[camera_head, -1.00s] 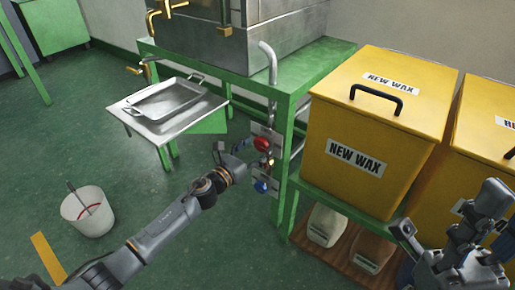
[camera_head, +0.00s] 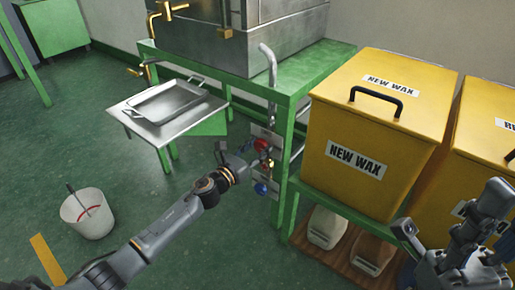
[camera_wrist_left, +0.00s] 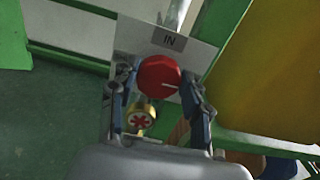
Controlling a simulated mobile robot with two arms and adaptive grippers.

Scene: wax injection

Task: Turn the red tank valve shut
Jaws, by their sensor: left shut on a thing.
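The red tank valve (camera_head: 262,145) is a round red knob on a plate on the green stand's leg.
A yellow valve (camera_wrist_left: 140,117) with a red mark sits just below the red knob. A blue knob (camera_head: 261,188) is lower on the stand. Yellow wax bins (camera_head: 330,190) stand close on the right. A metal tray (camera_head: 165,101) and a white bucket (camera_head: 88,213) are left.

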